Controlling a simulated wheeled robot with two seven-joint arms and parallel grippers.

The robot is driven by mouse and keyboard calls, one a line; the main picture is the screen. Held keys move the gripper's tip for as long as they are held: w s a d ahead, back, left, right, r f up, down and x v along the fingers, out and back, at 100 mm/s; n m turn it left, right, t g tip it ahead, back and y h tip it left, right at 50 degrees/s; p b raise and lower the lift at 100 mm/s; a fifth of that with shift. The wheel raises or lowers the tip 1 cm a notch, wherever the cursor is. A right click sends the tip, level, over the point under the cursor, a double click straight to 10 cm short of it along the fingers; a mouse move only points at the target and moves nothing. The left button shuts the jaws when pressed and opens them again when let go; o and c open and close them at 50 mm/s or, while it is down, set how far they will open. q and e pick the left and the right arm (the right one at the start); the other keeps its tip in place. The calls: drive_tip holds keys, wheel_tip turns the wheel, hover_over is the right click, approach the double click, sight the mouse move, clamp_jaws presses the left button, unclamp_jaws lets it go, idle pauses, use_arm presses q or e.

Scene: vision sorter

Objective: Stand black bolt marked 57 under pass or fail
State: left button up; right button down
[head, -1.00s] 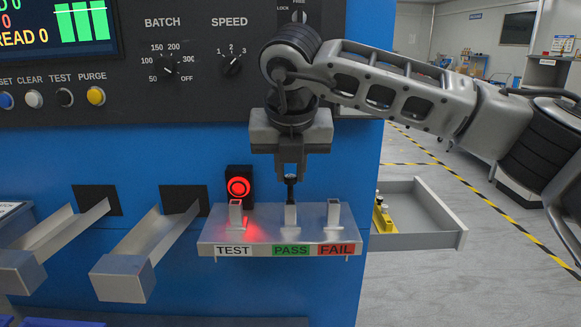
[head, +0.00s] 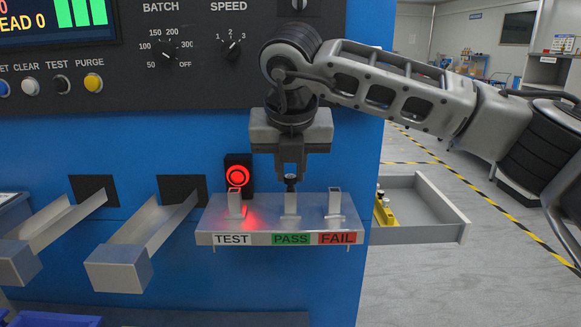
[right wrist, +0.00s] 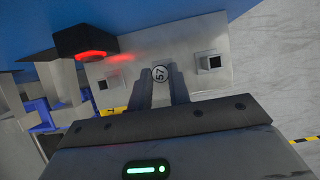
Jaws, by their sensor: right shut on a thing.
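The black bolt (head: 291,184) is upright at the top of the middle holder (head: 291,204), above the green PASS label (head: 291,239). Its shank looks to be mostly down in the holder. My right gripper (head: 290,174) is shut on it from above. In the right wrist view its round head, marked 57 (right wrist: 160,74), shows between the fingertips. The TEST holder (head: 235,203) and the FAIL holder (head: 335,204) stand empty on either side. My left gripper is not in view.
A lit red lamp (head: 238,175) is on the blue machine behind the TEST holder. Two metal chutes (head: 120,266) stick out at left. An open grey drawer (head: 430,234) with a yellow piece (head: 385,213) is at right of the shelf.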

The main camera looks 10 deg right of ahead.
sight(291, 178)
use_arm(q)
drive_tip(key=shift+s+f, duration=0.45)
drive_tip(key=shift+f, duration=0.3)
use_arm(e)
drive_tip(key=shift+f, duration=0.25)
drive_tip(key=c, duration=0.8)
unclamp_jaws()
drive_tip(key=shift+c, duration=0.2)
drive_tip(key=shift+r, duration=0.1)
drive_tip(key=shift+r+p, duration=2.15)
drive_tip(key=shift+r, duration=1.85)
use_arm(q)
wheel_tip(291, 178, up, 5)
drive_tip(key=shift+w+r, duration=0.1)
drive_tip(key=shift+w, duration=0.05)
